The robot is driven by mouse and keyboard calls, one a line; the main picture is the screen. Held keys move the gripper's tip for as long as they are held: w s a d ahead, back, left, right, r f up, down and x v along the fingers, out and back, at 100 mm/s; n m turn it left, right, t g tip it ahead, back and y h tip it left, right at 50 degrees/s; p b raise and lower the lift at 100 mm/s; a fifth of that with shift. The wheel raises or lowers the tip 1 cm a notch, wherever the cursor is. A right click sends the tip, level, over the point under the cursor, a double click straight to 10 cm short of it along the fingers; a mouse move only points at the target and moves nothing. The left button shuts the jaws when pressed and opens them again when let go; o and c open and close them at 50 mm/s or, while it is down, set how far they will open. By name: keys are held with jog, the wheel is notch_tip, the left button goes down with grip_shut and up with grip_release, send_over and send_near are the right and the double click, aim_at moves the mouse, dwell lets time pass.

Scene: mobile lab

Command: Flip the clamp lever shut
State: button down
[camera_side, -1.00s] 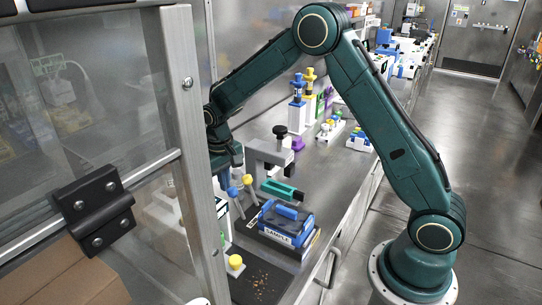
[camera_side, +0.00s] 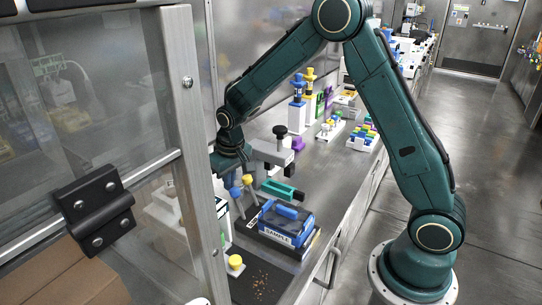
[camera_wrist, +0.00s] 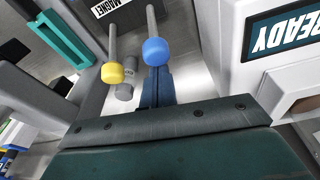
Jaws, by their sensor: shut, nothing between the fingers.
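Two ball-topped levers stand side by side, one with a yellow ball (camera_wrist: 112,73) and one with a blue ball (camera_wrist: 155,51). A label reading MAGNET is beside their rods. In the side view the yellow ball (camera_side: 247,179) and blue ball (camera_side: 234,192) are just below my wrist. I cannot tell which lever works the clamp. My gripper (camera_wrist: 157,82) is shut and empty; its dark blue fingers show just below the blue ball, which covers part of them. Contact cannot be told. A grey clamp-like stand (camera_side: 270,152) with a black knob (camera_side: 280,131) is to the right of my wrist.
A white READY box (camera_wrist: 283,35) is close on the right in the wrist view. A yellow button (camera_side: 235,262) is near the mat's front; the glass frame stands left.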

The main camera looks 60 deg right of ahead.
jog(key=shift+s+r+t, duration=0.3)
jog(key=shift+s+t, duration=0.3)
jog(key=shift+s, duration=0.35)
jog(key=s, duration=0.6)
jog(key=shift+s+f, duration=0.25)
jog(key=shift+f, duration=0.05)
jog(key=w+r, duration=0.3)
jog(key=w, duration=0.2)
jog(key=s+r, duration=0.6)
jog(key=s, duration=0.1)
jog(key=shift+s+r, duration=0.25)
